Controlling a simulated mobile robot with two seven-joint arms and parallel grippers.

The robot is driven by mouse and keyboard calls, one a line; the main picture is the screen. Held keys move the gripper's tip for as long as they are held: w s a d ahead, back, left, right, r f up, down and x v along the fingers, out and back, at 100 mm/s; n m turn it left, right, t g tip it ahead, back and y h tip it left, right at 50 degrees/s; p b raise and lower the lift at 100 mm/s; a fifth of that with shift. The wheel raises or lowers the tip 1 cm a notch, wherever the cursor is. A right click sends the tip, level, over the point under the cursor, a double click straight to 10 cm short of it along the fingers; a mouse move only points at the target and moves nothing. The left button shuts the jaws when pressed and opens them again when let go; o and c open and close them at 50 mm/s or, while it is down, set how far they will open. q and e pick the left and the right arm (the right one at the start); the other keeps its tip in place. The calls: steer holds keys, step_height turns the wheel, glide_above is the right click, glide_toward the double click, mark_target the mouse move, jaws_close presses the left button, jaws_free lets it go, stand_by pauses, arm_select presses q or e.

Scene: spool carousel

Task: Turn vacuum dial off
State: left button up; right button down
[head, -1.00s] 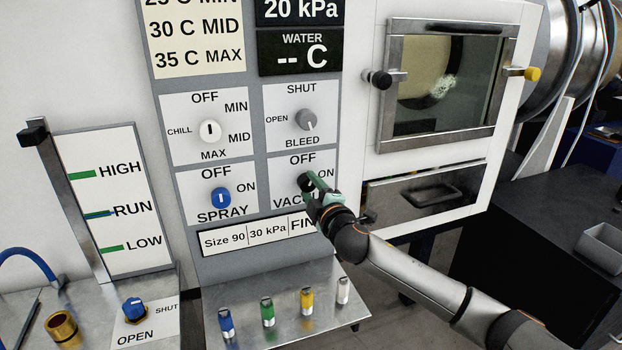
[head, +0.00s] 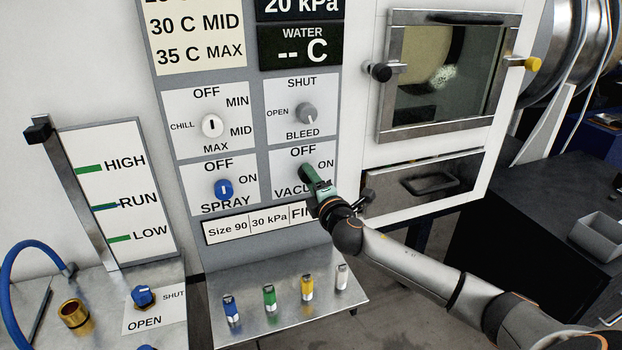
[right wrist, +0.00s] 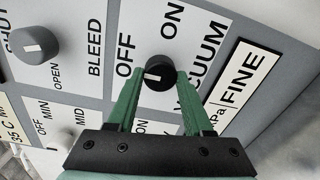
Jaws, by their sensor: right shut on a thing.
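The black vacuum dial (right wrist: 159,73) is on the panel under the printed words OFF and ON. Its white mark points left in the right wrist view, to the side where OFF is printed. My right gripper (right wrist: 155,85) has its green fingers on either side of the dial and is shut on it. In the head view my right gripper (head: 310,178) covers most of the dial and part of the word VACUUM. My left gripper is not in view.
Close by are the blue spray dial (head: 223,189), the grey bleed dial (head: 306,113) and the white chill dial (head: 212,125). A metal shelf (head: 255,325) with several coloured pegs juts out below. A drawer (head: 425,186) is at the right. The pressure display (head: 300,10) reads 20 kPa.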

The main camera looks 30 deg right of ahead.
steer(key=shift+c, duration=1.5)
jaws_free()
steer(key=b+v, duration=0.1)
steer(key=v, duration=1.1)
steer(key=shift+s+b, duration=0.3)
steer(key=shift+b, duration=0.05)
steer(key=shift+f, duration=0.2)
